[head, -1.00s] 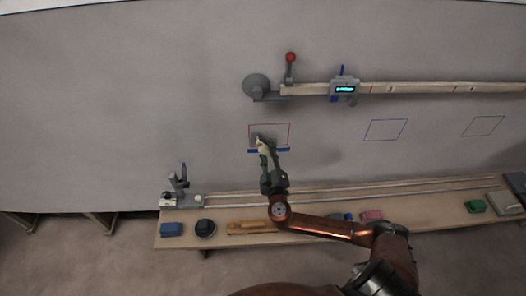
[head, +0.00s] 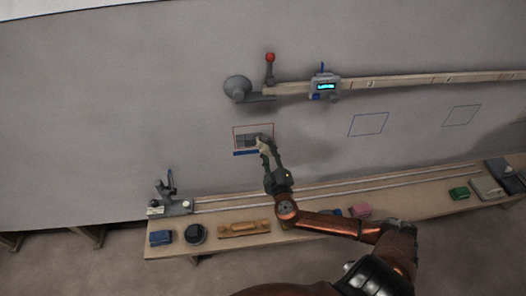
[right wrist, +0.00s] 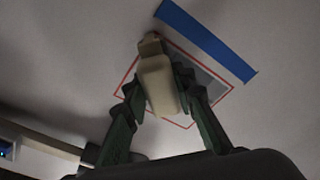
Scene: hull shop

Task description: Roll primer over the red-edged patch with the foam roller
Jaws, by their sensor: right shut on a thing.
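The red-edged patch (head: 253,129) is a rectangle outlined on the grey wall. Dark grey blocks of coating (head: 246,140) cover much of its left and middle. My right gripper (head: 264,148) is at the patch's right side, shut on the foam roller, of which a cream part shows. In the right wrist view the cream part of the foam roller (right wrist: 157,82) sits between the fingers, over the red outline. Grey coating (right wrist: 207,82) shows to the right of it. The roller's contact with the wall is hidden. My left gripper is out of view.
A blue strip (head: 246,153) lies along the patch's lower edge. Above runs a wooden rail with a digital gauge (head: 324,87) and a red-knobbed lever (head: 270,58). Two blue-edged patches are to the right. The bench below holds a clamp-like stand (head: 170,203) and several small blocks.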

